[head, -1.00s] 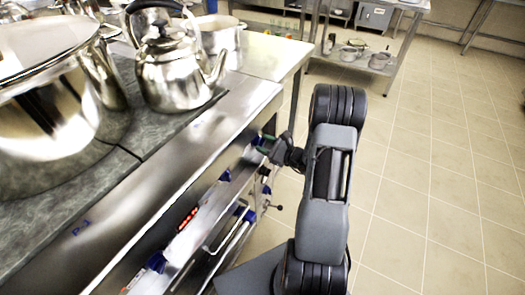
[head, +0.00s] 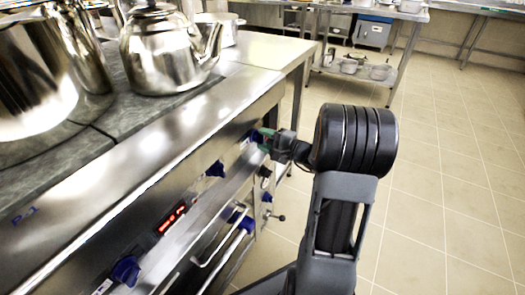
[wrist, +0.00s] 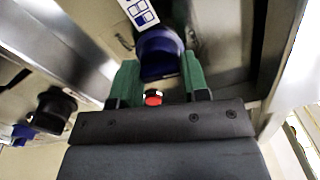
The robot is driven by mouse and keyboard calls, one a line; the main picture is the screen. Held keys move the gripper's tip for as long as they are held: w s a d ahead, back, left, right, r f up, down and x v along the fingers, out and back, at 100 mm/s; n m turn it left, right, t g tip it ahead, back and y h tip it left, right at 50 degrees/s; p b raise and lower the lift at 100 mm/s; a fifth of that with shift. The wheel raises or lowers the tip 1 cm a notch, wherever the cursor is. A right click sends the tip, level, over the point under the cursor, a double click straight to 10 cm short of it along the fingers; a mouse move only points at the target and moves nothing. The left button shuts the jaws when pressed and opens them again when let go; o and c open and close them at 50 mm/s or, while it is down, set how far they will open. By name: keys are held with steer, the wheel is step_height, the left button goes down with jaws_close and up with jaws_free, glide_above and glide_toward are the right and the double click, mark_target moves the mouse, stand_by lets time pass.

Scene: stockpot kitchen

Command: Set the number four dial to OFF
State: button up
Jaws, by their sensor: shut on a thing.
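A blue dial (wrist: 160,52) shows in the wrist view between the two green fingers of my gripper (wrist: 160,85), which is shut on it. In the head view my gripper (head: 266,140) reaches the far end of the cooker's steel front panel, where a bit of the blue dial (head: 253,135) shows. I cannot read a number or an OFF mark, so I cannot tell its setting. A white and blue label (wrist: 140,12) lies beside the dial in the wrist view. A small red round part (wrist: 153,97) shows between the fingers.
A kettle (head: 168,50) and a large pot (head: 40,85) stand on the cooktop. The tiled floor (head: 440,190) at right is open.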

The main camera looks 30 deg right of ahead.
steer(key=n+b, duration=0.2)
steer(key=b, duration=0.1)
steer(key=shift+a+f+n, duration=0.15)
steer(key=shift+f+n, duration=0.05)
steer(key=shift+n, duration=0.1)
steer(key=shift+r+n+b, duration=0.1)
steer(key=shift+n+b, duration=0.2)
steer(key=shift+b, duration=0.35)
steer(key=shift+r, duration=0.15)
steer(key=o, duration=0.9)
steer(key=shift+s+d, duration=0.15)
steer(key=shift+d, duration=0.05)
steer(key=p+v, duration=0.3)
steer(key=v, duration=1)
steer(key=shift+s, duration=0.2)
steer(key=shift+d, duration=0.1)
